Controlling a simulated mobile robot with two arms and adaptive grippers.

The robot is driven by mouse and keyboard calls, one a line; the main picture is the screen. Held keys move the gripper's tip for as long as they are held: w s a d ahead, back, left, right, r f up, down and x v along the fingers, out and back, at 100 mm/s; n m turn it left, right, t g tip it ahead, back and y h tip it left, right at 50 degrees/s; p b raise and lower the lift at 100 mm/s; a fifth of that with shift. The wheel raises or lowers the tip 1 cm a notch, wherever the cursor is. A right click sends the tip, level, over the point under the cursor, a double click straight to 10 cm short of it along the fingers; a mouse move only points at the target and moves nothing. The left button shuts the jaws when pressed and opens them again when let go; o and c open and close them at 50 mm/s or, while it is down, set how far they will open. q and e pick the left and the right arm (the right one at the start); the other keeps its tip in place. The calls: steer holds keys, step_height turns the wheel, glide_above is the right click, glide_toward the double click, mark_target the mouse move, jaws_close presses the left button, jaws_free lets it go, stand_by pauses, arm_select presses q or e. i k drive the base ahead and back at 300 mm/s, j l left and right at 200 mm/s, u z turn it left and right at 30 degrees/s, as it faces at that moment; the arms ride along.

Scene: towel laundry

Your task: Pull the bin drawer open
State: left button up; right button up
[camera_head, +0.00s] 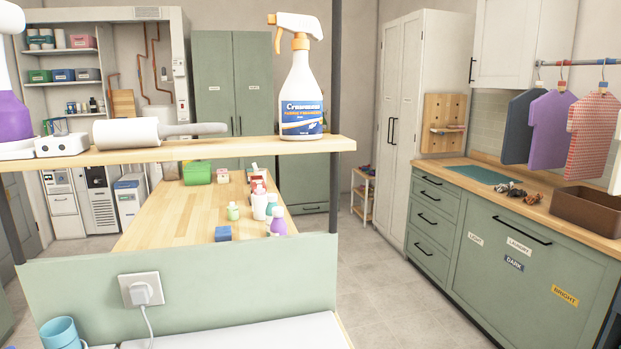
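The likely bin drawer is a wide green front (480,268) in the right-hand counter. It carries labels reading LIGHT, LAUNDRY, DARK and BRIGHT. A black bar handle (522,230) sits near its top edge. The front looks flush with the cabinet, so the drawer appears closed; its inside is hidden. Neither of my grippers is in view.
A wooden shelf (240,146) with a spray bottle (301,88) and lint roller (125,132) stands close in front, above a green panel (232,290). A narrow drawer stack (433,215) adjoins the bin front. Open tiled floor (375,285) lies between.

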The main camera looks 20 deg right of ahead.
mark_target(305, 177)
steer(key=z, duration=1.15)
steer(key=i+l+z, duration=0.15)
steer(key=l, duration=0.3)
steer(key=i+l+z, duration=0.15)
steer(key=l, duration=0.3)
steer(key=i+l+z, duration=0.15)
steer(key=l, duration=0.25)
steer(key=i+l+z, duration=0.1)
steer(key=l, duration=0.3)
steer(key=i+l+u, duration=0.25)
steer(key=i, duration=0.3)
steer(key=i+l+u, duration=0.2)
steer(key=i, duration=0.3)
steer(key=i+j+u, duration=0.1)
steer(key=i+u, duration=0.6)
steer(key=i+l+u, duration=0.15)
steer(key=i+u, duration=0.2)
steer(key=i, duration=0.2)
steer(key=i+u, duration=0.1)
steer(key=i, duration=5.1)
steer(key=j, duration=0.1)
